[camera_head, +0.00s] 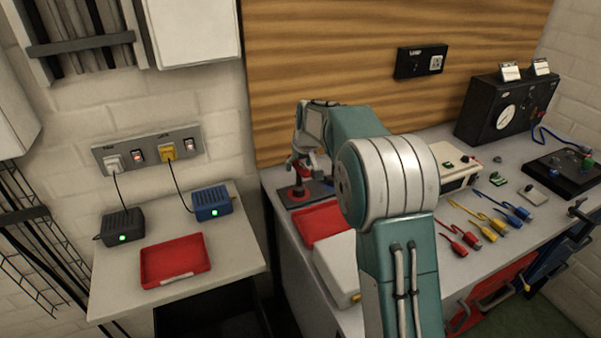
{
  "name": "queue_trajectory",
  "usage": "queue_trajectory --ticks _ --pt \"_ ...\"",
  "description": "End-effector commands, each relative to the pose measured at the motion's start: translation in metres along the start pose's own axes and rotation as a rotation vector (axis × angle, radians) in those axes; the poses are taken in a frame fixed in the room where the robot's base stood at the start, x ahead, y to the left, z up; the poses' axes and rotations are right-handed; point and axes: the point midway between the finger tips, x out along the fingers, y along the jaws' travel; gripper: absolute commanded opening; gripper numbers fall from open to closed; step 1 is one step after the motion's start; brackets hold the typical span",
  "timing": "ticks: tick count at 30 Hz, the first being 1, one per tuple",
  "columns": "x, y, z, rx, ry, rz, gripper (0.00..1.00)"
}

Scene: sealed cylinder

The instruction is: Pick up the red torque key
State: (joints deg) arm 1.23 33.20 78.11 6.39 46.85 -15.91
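My arm reaches from the lower middle to the back left of the workbench. My gripper (302,166) is small in view and points down above a dark plate (320,190) at the bench's left end. A red piece (297,194) with a round base stands on that plate, right under the gripper. It may be the red torque key, but it is too small to be sure. The fingers are at or just above its top. I cannot tell whether they touch it or are closed. My arm hides part of the bench behind it.
A red tray (320,222) and a white box (338,265) lie in front of the plate. To the right are colored cables (483,222), a black gauge box (507,105) and a control box (565,172). A side table at left holds another red tray (175,259).

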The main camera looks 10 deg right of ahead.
Motion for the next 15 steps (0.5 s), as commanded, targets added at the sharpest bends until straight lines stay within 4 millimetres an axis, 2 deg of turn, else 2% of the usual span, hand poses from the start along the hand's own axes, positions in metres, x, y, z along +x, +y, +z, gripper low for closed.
queue_trajectory --ticks 15 --pt "0.004 0.0038 0.0026 0.0 0.001 -0.003 0.74"
